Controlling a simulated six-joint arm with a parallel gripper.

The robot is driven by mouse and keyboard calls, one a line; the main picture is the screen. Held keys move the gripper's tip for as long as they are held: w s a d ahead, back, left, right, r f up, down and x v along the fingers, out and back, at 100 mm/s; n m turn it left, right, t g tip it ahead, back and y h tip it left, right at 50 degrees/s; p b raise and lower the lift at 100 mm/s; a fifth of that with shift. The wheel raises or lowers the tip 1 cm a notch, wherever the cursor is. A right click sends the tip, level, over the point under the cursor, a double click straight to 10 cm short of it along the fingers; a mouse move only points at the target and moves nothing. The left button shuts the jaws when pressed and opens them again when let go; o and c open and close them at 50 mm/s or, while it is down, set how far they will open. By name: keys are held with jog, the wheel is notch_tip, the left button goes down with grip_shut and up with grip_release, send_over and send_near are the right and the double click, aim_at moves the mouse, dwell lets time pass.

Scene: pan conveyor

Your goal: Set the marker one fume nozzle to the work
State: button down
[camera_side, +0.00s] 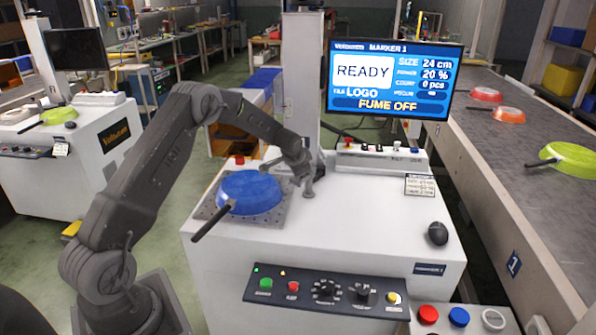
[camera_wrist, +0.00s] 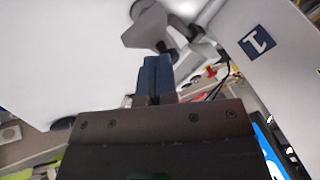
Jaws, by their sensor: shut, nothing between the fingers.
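Marker one's white machine (camera_side: 340,232) carries a blue pan (camera_side: 250,192) on its grey plate, with the handle pointing to the lower left. A grey fume nozzle (camera_wrist: 146,28) on a jointed arm fills the top of the wrist view, just past my fingertips. In the side view a small grey piece, likely this nozzle (camera_side: 309,190), stands just right of the pan. My gripper (camera_side: 308,172) is just above it, partly merged with it in the picture. In the wrist view my blue fingers (camera_wrist: 156,62) are shut together and empty. Whether they touch the nozzle's arm I cannot tell.
The screen (camera_side: 395,80) reads READY, 24 cm, 20 %, FUME OFF. A front panel (camera_side: 325,290) has buttons and knobs. A mouse (camera_side: 438,233) lies on the machine top at right. The conveyor (camera_side: 500,160) carries red, orange and green pans. The machine top's front is clear.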

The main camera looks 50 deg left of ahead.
jog(key=shift+w+d, duration=0.4)
jog(key=shift+w, duration=0.15)
jog(key=shift+d, duration=0.1)
jog(key=s+d+r, duration=0.5)
jog(key=d+r, duration=0.2)
jog(key=r, duration=0.2)
jog(key=shift+d+r, duration=0.15)
jog(key=shift+s, duration=0.1)
